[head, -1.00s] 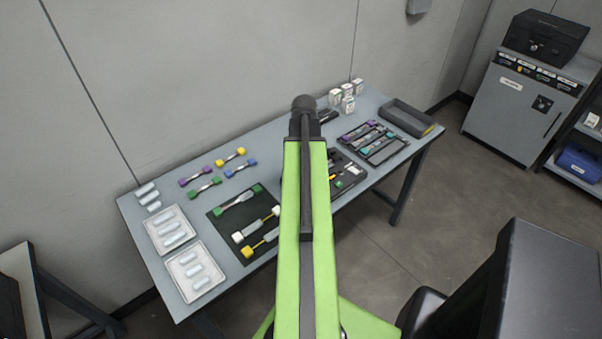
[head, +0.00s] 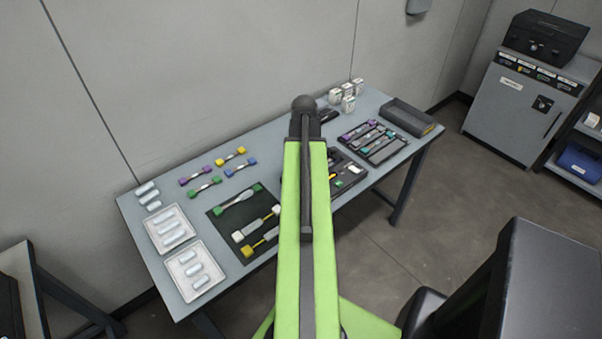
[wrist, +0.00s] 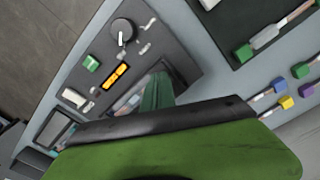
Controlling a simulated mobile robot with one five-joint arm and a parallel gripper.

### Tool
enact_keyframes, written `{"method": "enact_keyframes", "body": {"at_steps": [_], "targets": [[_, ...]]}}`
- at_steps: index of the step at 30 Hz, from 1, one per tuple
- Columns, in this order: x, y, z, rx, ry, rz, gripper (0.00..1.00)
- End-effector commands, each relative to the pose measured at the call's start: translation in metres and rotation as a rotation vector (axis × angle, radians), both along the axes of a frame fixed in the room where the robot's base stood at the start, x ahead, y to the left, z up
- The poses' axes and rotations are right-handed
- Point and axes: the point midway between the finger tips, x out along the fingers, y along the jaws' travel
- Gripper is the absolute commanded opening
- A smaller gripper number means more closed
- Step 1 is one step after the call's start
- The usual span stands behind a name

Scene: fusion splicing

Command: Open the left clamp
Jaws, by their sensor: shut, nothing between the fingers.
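The splicer, a dark device, is partly hidden behind my arm in the head view (head: 350,176). In the wrist view its dark top (wrist: 88,60) carries a round knob (wrist: 122,32), a green button (wrist: 91,62) and an orange display (wrist: 116,75). My gripper (wrist: 158,84) shows as a dark green shape over the splicer's recessed part; it looks shut and holds nothing. My gripper's own body covers the lower part of that view. The left clamp cannot be made out; the clamp area is hidden or too small to tell. Contact with the splicer cannot be judged.
A dark mat (head: 222,226) with fibre pieces lies left of my arm, beside white trays (head: 161,245) of sleeves. Coloured connectors (head: 231,157) lie behind it. A rack (head: 378,158), an open grey bin (head: 408,118) and small white bottles (head: 348,104) stand to the right.

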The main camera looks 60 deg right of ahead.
Motion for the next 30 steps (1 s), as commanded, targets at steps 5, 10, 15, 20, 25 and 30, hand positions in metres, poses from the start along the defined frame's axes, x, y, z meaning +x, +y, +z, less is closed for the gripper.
{"method": "enact_keyframes", "body": {"at_steps": [5, 10, 15, 20, 25, 30], "targets": [[-0.001, 0.002, -0.01, 0.005, 0.003, 0.0, 0.0], [-0.002, 0.003, -0.014, 0.008, 0.006, 0.0, 0.0], [-0.002, 0.003, -0.016, 0.007, 0.007, 0.001, 0.0], [-0.001, 0.003, -0.017, 0.007, 0.007, 0.001, 0.0], [0.003, 0.002, -0.017, 0.007, 0.005, 0.001, 0.0], [0.005, 0.003, -0.016, 0.008, 0.004, 0.002, 0.0]]}}
